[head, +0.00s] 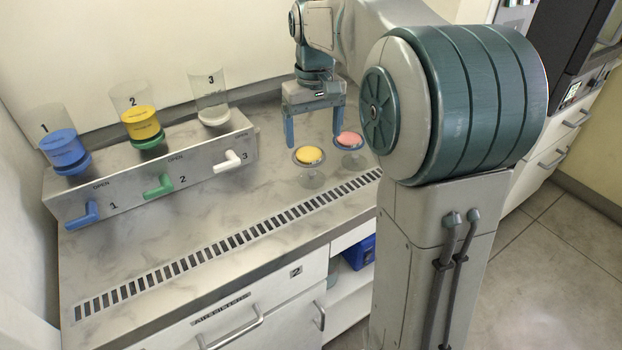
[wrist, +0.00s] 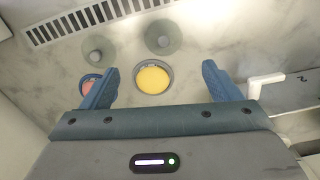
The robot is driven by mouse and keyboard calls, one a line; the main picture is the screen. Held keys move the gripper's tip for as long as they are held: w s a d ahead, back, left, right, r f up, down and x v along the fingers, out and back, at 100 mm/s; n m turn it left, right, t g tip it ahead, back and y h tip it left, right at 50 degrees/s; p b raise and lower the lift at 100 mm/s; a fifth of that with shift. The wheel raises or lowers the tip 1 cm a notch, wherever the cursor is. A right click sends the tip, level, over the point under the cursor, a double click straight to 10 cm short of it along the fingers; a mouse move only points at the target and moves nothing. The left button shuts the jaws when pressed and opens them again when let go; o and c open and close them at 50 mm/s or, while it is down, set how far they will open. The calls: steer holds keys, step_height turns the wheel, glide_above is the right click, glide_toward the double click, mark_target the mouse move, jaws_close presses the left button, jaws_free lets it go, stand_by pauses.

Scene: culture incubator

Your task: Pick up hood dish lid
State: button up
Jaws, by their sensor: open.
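Two clear round lids with grey knobs lie on the counter in front of two dishes. One lid (wrist: 162,40) is in front of the yellow dish (wrist: 153,78), the other (wrist: 97,52) in front of the pink dish (wrist: 88,86). In the head view they are faint, one lid (head: 312,179) near the yellow dish (head: 309,155) and one (head: 354,161) near the pink dish (head: 350,139). My gripper (head: 314,139) is open and empty above the counter. In the wrist view the yellow dish shows between its fingers; the left finger partly hides the pink dish.
A slotted grate (head: 230,240) runs along the counter's front. At left, a metal dispenser block (head: 130,185) has blue, green and white handles and three clear cylinders. The white handle (wrist: 262,84) is right of the gripper in the wrist view. The counter between block and grate is clear.

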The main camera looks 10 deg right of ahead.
glide_above(312, 172)
steer(key=f, duration=0.5)
steer(key=shift+w+d+b, duration=0.1)
steer(key=shift+w+b, duration=0.1)
steer(key=shift+b, duration=0.15)
steer(key=f+b, duration=0.1)
steer(key=f, duration=0.4)
steer(key=shift+s+f, duration=0.15)
steer(key=shift+s, duration=0.05)
steer(key=c, duration=1)
